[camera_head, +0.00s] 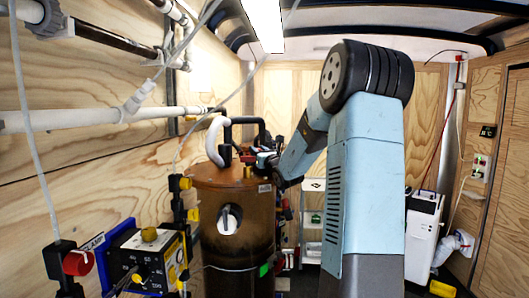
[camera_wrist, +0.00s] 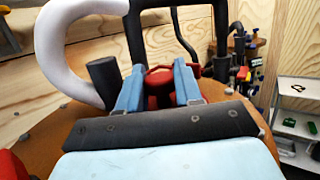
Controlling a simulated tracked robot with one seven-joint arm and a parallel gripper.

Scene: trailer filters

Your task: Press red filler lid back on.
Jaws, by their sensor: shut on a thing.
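The red filler lid (camera_wrist: 158,76) sits between the two blue fingers of my gripper (camera_wrist: 158,82) in the wrist view, and the gripper is shut on it. In the head view, my gripper (camera_head: 264,160) is small, low over the top of the brown tank (camera_head: 205,200), near its right side. The tank's orange top (camera_wrist: 48,132) also shows in the wrist view. The filler opening under the lid is hidden by the fingers and the black gripper body, so I cannot tell whether the lid touches it.
A white curved hose (camera_wrist: 45,45) and a black pipe (camera_wrist: 135,35) rise close behind and left of the fingers. A short black stub (camera_wrist: 103,80) stands just left of them. A shelf (camera_wrist: 298,95) is at the right. A control box (camera_head: 148,258) stands left of the tank.

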